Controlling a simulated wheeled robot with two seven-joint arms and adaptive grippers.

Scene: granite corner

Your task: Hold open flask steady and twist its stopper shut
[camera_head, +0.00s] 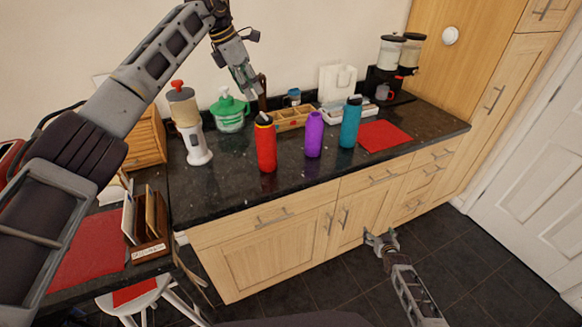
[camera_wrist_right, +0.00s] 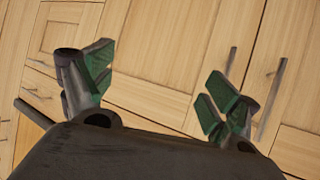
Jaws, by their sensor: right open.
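Three flasks stand upright on the dark granite counter: a red flask (camera_head: 266,150), a purple flask (camera_head: 314,136) and a teal flask (camera_head: 350,124). The red one has a dark top that looks tilted, the teal one a dark cap, and the purple one a narrow purple top. I cannot tell surely which is open. My left gripper (camera_head: 246,82) hangs in the air above the back of the counter, apart from the flasks; its fingers are too small to read. My right gripper (camera_head: 381,240) is open and empty, low before the cabinet doors; its fingers show in the right wrist view (camera_wrist_right: 157,90).
Behind the flasks are a green-lidded pot (camera_head: 230,112), a wooden tray (camera_head: 293,118) and a white rack (camera_head: 345,112). A white grinder-like device (camera_head: 197,148) stands left. A red mat (camera_head: 384,135) lies right of the teal flask. The counter's front strip is clear.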

